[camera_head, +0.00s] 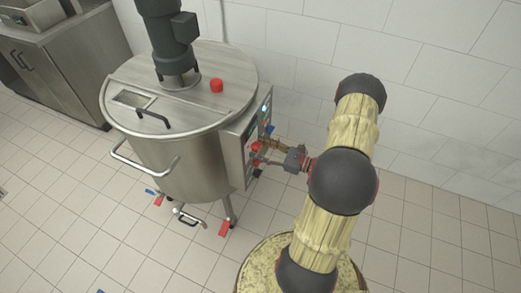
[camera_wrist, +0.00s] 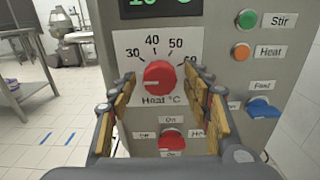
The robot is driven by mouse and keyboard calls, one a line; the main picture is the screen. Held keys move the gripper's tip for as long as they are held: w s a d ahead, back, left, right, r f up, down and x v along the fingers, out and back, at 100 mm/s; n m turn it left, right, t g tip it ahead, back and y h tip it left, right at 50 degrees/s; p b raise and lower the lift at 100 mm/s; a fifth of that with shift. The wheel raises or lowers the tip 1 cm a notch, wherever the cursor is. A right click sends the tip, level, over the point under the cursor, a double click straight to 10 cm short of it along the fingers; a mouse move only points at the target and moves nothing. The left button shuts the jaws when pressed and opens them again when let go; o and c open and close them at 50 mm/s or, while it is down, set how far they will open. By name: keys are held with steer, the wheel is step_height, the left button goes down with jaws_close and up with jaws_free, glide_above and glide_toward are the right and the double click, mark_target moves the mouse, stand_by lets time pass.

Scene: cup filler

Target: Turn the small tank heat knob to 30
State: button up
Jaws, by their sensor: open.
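The small tank (camera_head: 180,150) is a round steel vessel with a control panel (camera_head: 238,150) on its right side. In the wrist view the red heat knob (camera_wrist: 158,78) sits on a white dial plate (camera_wrist: 128,42) marked 30, 40, 50 and 60, with "Heat °C" below. I cannot make out where its pointer stands. My gripper (camera_wrist: 162,82) is open, facing the panel, with one finger to the left and one to the right of the knob in the picture. I cannot tell whether either finger touches it. In the head view my gripper (camera_head: 268,151) is close to the panel.
Green Stir (camera_wrist: 247,19) and orange Heat (camera_wrist: 242,51) buttons and a blue Feed handle (camera_wrist: 262,108) lie to the right. A steel counter (camera_head: 60,70) stands at the left.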

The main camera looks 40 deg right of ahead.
steer(key=c, duration=0.3)
steer(key=c, duration=0.8)
steer(key=shift+c, duration=0.3)
steer(key=shift+r+p, duration=0.1)
steer(key=shift+p, duration=0.3)
steer(key=shift+m+p, duration=3.3)
steer(key=shift+m, duration=0.5)
steer(key=o, duration=1.2)
steer(key=shift+c, duration=0.2)
